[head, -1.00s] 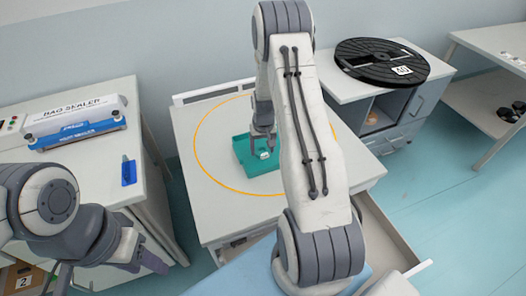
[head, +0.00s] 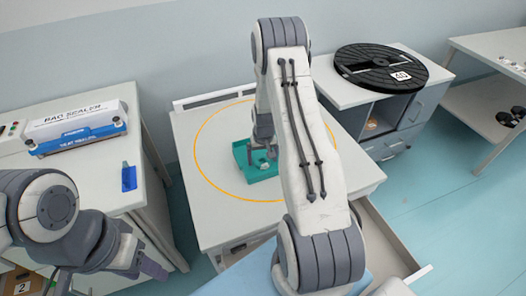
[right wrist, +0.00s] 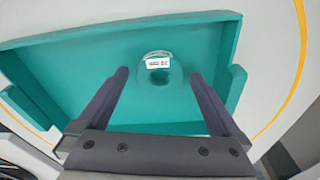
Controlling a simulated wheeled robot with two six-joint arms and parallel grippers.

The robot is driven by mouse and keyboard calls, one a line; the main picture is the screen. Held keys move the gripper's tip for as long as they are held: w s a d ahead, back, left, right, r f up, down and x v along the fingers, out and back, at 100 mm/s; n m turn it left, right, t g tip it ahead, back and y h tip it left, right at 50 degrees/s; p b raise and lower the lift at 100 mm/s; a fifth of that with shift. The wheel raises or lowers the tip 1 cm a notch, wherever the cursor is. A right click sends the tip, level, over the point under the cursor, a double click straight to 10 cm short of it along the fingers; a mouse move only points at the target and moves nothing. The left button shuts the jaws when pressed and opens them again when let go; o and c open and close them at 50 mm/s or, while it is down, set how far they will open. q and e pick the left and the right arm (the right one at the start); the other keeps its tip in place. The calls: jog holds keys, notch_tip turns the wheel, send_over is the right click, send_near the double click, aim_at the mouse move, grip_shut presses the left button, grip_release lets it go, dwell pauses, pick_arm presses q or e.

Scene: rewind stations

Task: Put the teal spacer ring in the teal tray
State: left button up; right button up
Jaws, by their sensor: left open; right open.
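The teal spacer ring (right wrist: 176,76) lies flat on the floor of the teal tray, a white label on its side. The teal tray (right wrist: 70,65) fills much of the right wrist view; in the head view the tray (head: 241,158) sits on the middle table, partly hidden by my right arm. My right gripper (right wrist: 157,78) is open, with its fingers on either side of the ring and apart from it. In the head view my right gripper (head: 262,146) points down over the tray. My left gripper (head: 112,276) is open and empty at the lower left.
An orange circle (head: 196,150) is marked around the tray on the table (head: 222,222). A bag sealer (head: 75,128) and a blue object (head: 129,178) are on the left bench. A black reel (head: 385,65) lies on the right cabinet. A drawer (head: 385,235) stands open at front right.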

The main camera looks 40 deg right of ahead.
aim_at(263, 164)
notch_tip(263, 164, up, 12)
jog(key=s+b, duration=0.1)
jog(key=s+a+r+n, duration=0.2)
jog(key=a+r, duration=0.1)
jog(key=a, duration=0.5)
jog(key=s+a+r+n+y, duration=0.1)
jog(key=s+a+r+n, duration=0.15)
jog(key=a, duration=0.45)
jog(key=s+a+r+n, duration=0.1)
jog(key=a+r, duration=0.3)
jog(key=a, duration=0.4)
jog(key=s+a+r+n, duration=0.2)
jog(key=s+a, duration=0.3)
jog(key=s, duration=0.5)
jog(key=s+a+r+n+g, duration=0.1)
jog(key=s+a+n, duration=0.4)
jog(key=s, duration=0.5)
jog(key=shift+s+r+y, duration=0.15)
jog(key=shift+r+y, duration=0.15)
jog(key=shift+r, duration=0.05)
